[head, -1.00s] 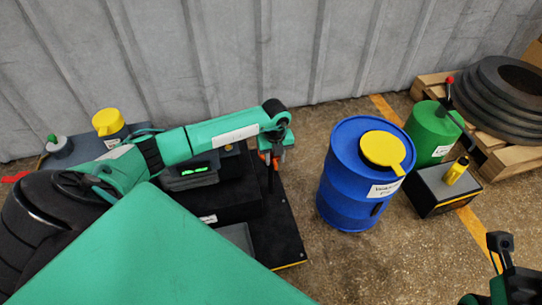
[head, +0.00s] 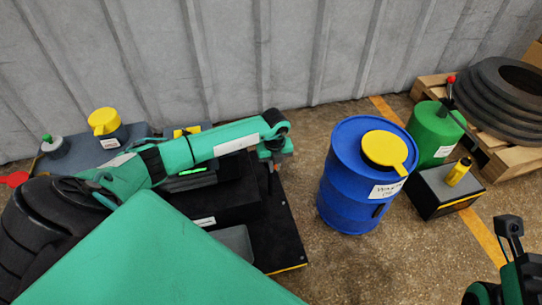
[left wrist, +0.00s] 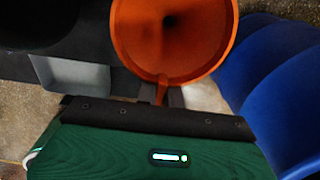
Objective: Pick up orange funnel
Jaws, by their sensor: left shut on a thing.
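The orange funnel (left wrist: 168,35) fills the upper middle of the left wrist view, its wide mouth facing the camera and its dark hole showing. Its small tab (left wrist: 161,88) sits between the fingertips of my left gripper (left wrist: 160,96), which is shut on it. In the head view my left gripper (head: 272,158) is over the right part of the black platform, left of the blue drum, and the arm and hand hide nearly all of the funnel. My right gripper (head: 508,232) shows only partly at the right edge, away from the funnel; its jaws are unclear.
The blue drum (head: 347,190) with a yellow lid (head: 385,148) stands close right of my left gripper. A green can (head: 432,132) and a black box (head: 445,190) stand farther right. A yellow-capped container (head: 107,125) is at the left. A corrugated wall (head: 300,50) closes the back.

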